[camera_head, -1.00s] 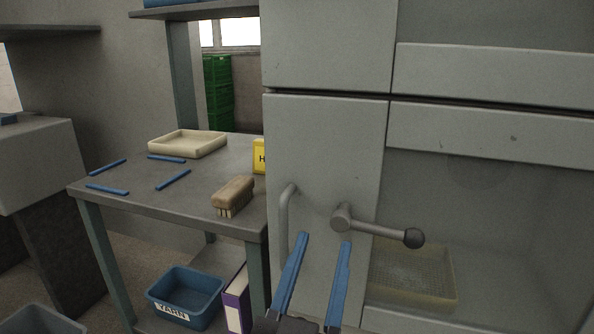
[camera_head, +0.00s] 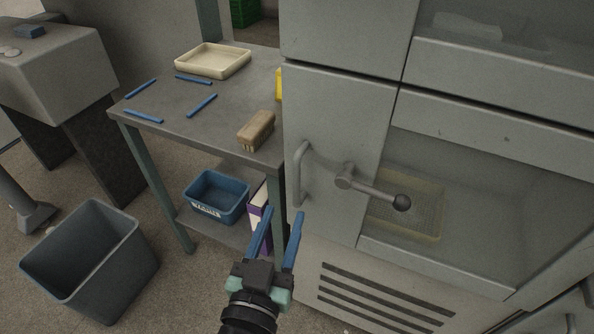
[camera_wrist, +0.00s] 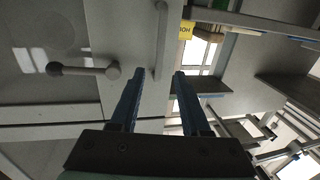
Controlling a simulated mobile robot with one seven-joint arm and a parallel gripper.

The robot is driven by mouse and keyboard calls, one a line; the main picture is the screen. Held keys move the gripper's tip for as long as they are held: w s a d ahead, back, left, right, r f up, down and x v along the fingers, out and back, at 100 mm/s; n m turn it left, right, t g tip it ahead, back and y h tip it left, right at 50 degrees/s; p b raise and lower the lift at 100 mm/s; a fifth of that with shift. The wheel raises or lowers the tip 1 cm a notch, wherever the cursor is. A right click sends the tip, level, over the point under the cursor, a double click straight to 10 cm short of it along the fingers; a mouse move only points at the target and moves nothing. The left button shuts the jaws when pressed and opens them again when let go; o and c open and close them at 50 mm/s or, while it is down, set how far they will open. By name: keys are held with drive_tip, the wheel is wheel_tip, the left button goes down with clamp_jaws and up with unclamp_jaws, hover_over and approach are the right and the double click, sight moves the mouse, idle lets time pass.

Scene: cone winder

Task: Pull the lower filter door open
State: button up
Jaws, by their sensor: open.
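The lower filter door (camera_head: 340,115) is a grey panel on the machine and looks shut. A vertical bar handle (camera_head: 301,172) stands at its left edge. A lever (camera_head: 370,188) with a dark ball knob sits to the right of the handle and points right. My gripper (camera_head: 283,214) is open and empty, its blue fingers just below and left of the handle's lower end. In the wrist view, the handle bar (camera_wrist: 161,38) lies ahead, in line with the space between my fingertips (camera_wrist: 157,76). The lever (camera_wrist: 85,71) shows to the left there. I cannot tell the exact distance to the handle.
A table (camera_head: 175,125) left of the machine holds a cream tray (camera_head: 213,72), a brush (camera_head: 256,130) and several blue sticks. Below it are a blue bin (camera_head: 216,205) and a purple-and-white binder (camera_head: 258,205). A grey bin (camera_head: 90,275) stands on the floor.

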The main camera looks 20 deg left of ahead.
sight(295, 183)
drive_tip(key=w, duration=0.3)
drive_tip(key=w+a+p, duration=0.1)
drive_tip(key=w, duration=0.5)
drive_tip(key=shift+w+a, duration=0.25)
drive_tip(key=shift+w, duration=0.1)
drive_tip(key=shift+c, duration=0.4)
clamp_jaws()
idle(0.6)
